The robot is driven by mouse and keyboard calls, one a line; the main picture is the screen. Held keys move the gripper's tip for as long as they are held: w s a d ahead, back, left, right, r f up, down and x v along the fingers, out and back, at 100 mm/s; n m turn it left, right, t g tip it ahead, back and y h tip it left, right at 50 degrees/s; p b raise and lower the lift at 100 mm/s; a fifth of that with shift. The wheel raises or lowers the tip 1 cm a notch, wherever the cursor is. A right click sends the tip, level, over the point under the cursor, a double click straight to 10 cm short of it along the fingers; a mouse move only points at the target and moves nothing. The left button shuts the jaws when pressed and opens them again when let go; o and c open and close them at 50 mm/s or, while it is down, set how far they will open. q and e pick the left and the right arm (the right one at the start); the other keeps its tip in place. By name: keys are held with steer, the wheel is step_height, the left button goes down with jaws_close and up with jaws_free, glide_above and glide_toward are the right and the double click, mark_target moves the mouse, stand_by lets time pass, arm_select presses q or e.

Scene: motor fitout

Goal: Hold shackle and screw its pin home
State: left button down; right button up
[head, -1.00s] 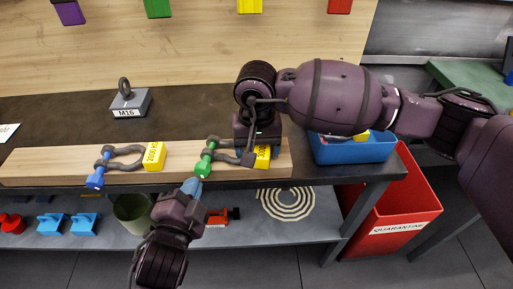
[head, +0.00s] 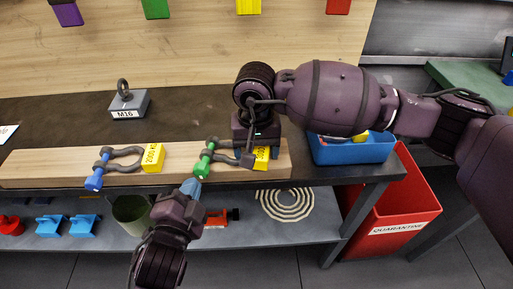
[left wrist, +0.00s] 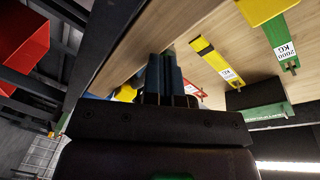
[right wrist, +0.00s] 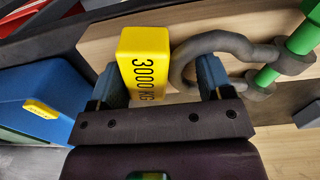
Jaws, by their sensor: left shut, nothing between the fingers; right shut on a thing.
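A grey shackle (head: 228,144) with a green pin (head: 205,158) lies at the front of the wooden board, with a yellow tag block (head: 262,153) at its bow end. In the right wrist view the tag (right wrist: 145,62) reads 3000 KG, and the shackle bow (right wrist: 181,66) and green pin (right wrist: 283,56) show. My right gripper (right wrist: 160,80) is shut on the bow end with the tag, one finger inside the bow. In the head view its fingers are hidden. My left gripper (head: 191,186) is shut and empty, just below the green pin's head. Its fingers (left wrist: 165,75) are together in the left wrist view.
A second shackle (head: 124,152) with a blue pin (head: 96,175) lies to the left on the wooden board (head: 45,166). An M16 weight (head: 128,103) stands behind. A blue bin (head: 350,150) is at the right, above a red quarantine bin (head: 400,215). A lower shelf holds several tools.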

arm_select(q)
steer(key=shift+w+r, duration=0.15)
steer(key=shift+r, duration=0.3)
steer(key=shift+a+r, duration=0.2)
steer(key=shift+r, duration=0.05)
steer(key=shift+w+a+r, duration=0.15)
steer(key=shift+a+r, duration=0.2)
steer(key=shift+r, duration=0.4)
steer(key=shift+a+f, duration=0.1)
steer(key=v, duration=0.6)
steer(key=shift+a+f, duration=0.25)
steer(key=shift+a, duration=0.05)
stand_by(0.4)
